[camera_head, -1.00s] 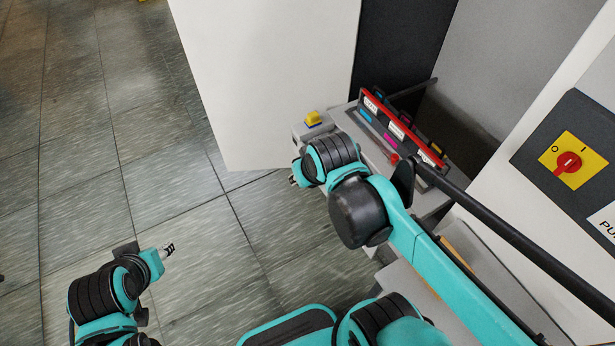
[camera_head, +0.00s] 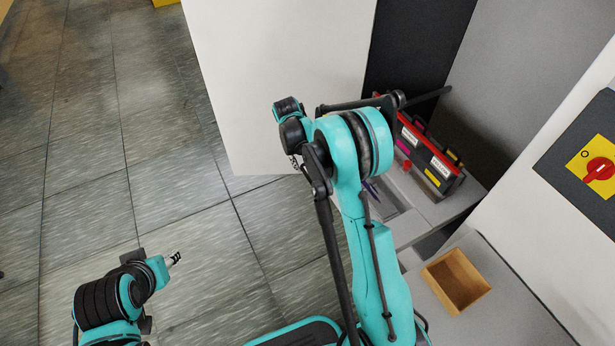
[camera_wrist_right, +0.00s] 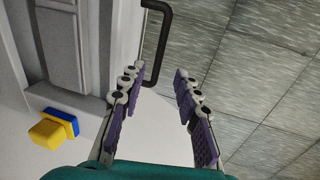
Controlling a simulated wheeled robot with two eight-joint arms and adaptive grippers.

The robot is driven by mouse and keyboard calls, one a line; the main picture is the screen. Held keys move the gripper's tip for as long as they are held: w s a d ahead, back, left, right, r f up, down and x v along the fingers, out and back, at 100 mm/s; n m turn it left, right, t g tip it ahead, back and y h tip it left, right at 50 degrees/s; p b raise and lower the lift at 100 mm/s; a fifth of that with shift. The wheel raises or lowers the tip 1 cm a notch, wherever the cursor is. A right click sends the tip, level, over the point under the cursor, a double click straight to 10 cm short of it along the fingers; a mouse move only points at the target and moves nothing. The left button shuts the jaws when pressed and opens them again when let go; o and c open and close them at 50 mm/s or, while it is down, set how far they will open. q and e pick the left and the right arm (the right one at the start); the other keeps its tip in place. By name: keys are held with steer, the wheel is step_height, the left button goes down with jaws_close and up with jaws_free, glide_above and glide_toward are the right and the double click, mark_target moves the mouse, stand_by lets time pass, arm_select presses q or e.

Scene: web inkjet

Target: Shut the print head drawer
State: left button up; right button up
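The print head drawer (camera_head: 432,207) is a grey tray pulled out from the machine, with a red-edged row of labelled colour cartridges (camera_head: 428,155) on it. My right arm covers its front part in the head view. My right gripper (camera_head: 295,162) is at the drawer's front end, mostly hidden there by its own arm. In the right wrist view the right gripper (camera_wrist_right: 157,75) is open and empty, with purple pads. A black bar handle (camera_wrist_right: 165,42) stands just beyond its fingertips, apparently not gripped. My left gripper (camera_head: 174,259) hangs over the floor, too small to read.
An open wooden box (camera_head: 455,281) rests on a grey surface at lower right. A red rotary switch (camera_head: 599,169) is on the right panel. A white cabinet (camera_head: 275,80) stands behind. The floor at left is clear.

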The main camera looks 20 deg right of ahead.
mark_target(308, 178)
steer(key=f+b, duration=0.1)
steer(key=f, duration=0.1)
steer(key=d+f+b, duration=0.1)
steer(key=f, duration=0.2)
steer(key=f+b, duration=0.1)
steer(key=f, duration=0.2)
steer(key=shift+w+d+f, duration=0.15)
steer(key=shift+d, duration=0.2)
jaws_close()
